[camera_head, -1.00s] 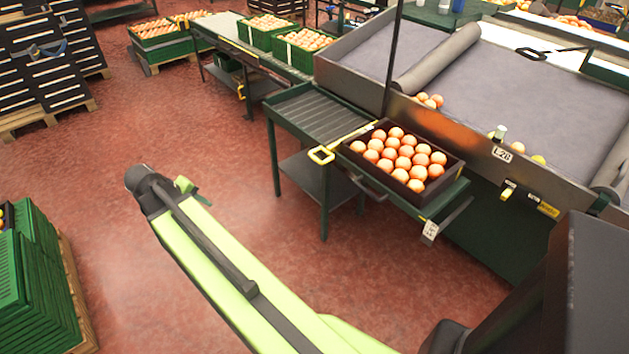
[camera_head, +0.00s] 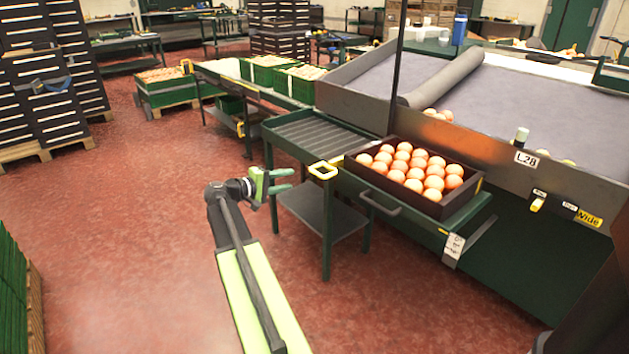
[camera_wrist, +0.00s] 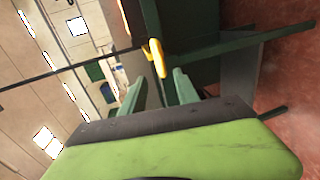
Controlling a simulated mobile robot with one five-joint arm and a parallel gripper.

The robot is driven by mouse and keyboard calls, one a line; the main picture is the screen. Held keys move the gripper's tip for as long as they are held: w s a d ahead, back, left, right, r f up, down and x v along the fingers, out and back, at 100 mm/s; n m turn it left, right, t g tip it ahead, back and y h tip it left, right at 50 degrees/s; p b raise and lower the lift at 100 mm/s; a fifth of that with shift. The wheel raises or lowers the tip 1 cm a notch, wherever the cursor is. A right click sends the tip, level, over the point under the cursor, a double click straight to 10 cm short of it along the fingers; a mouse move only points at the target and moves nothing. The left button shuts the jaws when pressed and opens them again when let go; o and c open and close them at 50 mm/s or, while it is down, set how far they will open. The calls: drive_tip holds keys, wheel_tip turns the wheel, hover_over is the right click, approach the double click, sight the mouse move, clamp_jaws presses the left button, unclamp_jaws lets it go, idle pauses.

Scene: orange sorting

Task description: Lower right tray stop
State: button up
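A yellow loop handle (camera_head: 323,170), which looks like the tray stop, stands at the left end of the dark crate (camera_head: 461,202) of oranges, by the edge of the roller table (camera_head: 300,128). Its bar runs back along the crate's end. My gripper (camera_head: 291,180) is left of the handle and apart from it, with its green fingers parted and nothing between them. In the wrist view the yellow handle (camera_wrist: 156,57) shows just beyond the gap between my open fingers (camera_wrist: 159,76).
A grey bar handle (camera_head: 380,204) sticks out from the table front below the crate. A sloped sorting bed (camera_head: 540,100) is behind. Green crates (camera_head: 258,72) of oranges stand farther back. Red floor (camera_head: 130,220) is clear to the left.

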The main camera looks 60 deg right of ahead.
sight(315, 174)
drive_tip(key=b+x, duration=0.2)
drive_tip(key=x, duration=1.2)
clamp_jaws()
idle(0.8)
